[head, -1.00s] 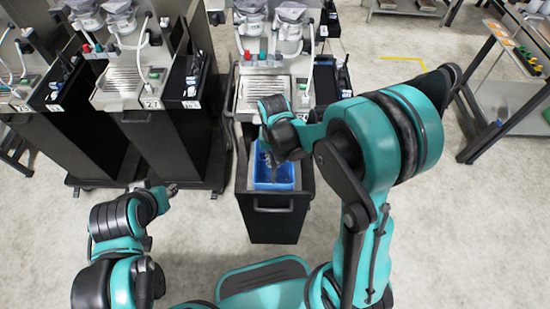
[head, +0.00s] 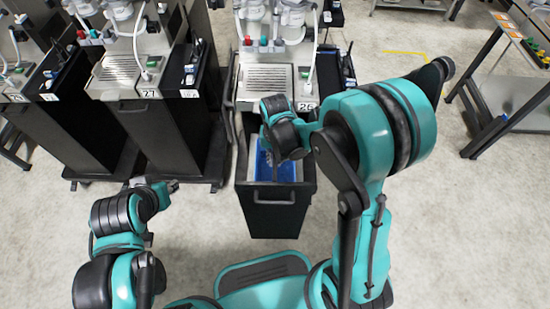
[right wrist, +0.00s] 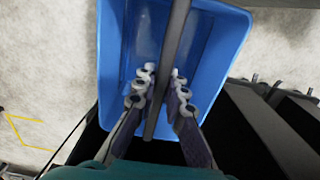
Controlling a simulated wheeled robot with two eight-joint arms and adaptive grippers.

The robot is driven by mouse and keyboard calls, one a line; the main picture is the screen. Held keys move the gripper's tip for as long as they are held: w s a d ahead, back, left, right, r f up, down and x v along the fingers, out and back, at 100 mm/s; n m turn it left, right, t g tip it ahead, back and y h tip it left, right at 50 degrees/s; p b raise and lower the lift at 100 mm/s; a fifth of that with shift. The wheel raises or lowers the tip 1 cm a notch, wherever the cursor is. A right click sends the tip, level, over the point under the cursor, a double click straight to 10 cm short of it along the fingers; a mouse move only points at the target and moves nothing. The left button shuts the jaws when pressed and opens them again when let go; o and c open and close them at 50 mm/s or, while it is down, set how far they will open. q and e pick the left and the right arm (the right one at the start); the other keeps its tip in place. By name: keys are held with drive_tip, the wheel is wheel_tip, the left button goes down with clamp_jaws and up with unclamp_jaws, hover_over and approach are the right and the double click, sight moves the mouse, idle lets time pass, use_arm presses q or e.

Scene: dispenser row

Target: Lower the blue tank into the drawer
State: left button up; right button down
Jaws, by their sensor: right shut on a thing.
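The blue tank (head: 265,165) is inside the pulled-out black drawer (head: 274,215) of the middle dispenser. It also fills much of the right wrist view (right wrist: 228,45), with a grey bar (right wrist: 176,45) running across its top. My right gripper (right wrist: 160,78) is shut on this bar, with one finger on each side. In the head view the right gripper (head: 272,170) hangs over the tank, and the arm hides part of the tank. I cannot tell whether the tank touches the drawer floor. My left gripper (head: 170,187) is away to the left of the drawer, its fingers too small to read.
The dispenser (head: 275,75) with a metal drip tray stands behind the drawer. Black cabinets (head: 170,130) of other dispensers stand to the left. A table (head: 510,105) is at the right. The floor around the drawer front is clear.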

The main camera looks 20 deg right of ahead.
drive_tip(key=shift+f+b, duration=2.05)
drive_tip(key=shift+f, duration=0.4)
drive_tip(key=c, duration=1.5)
unclamp_jaws()
drive_tip(key=shift+r, duration=0.1)
wheel_tip(320, 180, up, 12)
drive_tip(key=s+d+r+n+t, duration=0.1)
drive_tip(key=s+d+r+t, duration=0.1)
drive_tip(key=s, duration=0.3)
drive_tip(key=s+d+r+n+t, duration=0.2)
drive_tip(key=s+r+t, duration=0.1)
drive_tip(key=s+t, duration=0.2)
drive_tip(key=shift+s+d, duration=0.2)
drive_tip(key=shift+d, duration=0.15)
